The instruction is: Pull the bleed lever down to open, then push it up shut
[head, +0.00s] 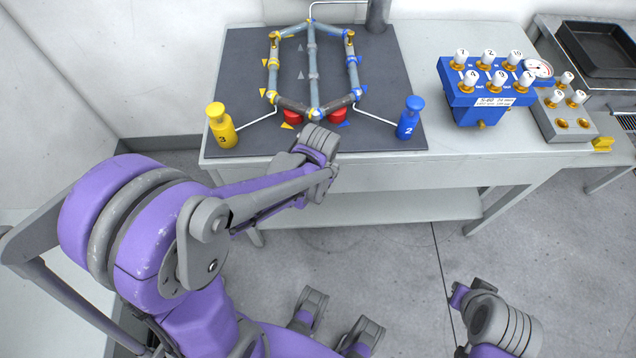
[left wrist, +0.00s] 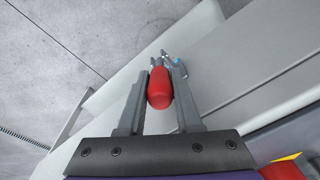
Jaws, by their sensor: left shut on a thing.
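A red handle (left wrist: 160,88), likely the bleed lever's, sits between the fingers of my left gripper (left wrist: 162,72) in the left wrist view. The gripper is shut on it. In the head view my left wrist is at the front edge of the dark board, just below the pipe frame (head: 312,76). There the wrist hides the fingers and the held handle. Two red parts (head: 293,116) (head: 338,116) show beneath the frame's lower corner. The lever's angle cannot be told. My right wrist is at the lower right of the head view; its fingers do not show.
A yellow bottle (head: 221,127) and a blue bottle (head: 409,119) flank the frame on the dark board (head: 390,85). A blue valve manifold (head: 481,98) and a grey valve block (head: 563,116) stand to the right. The floor before the table is clear.

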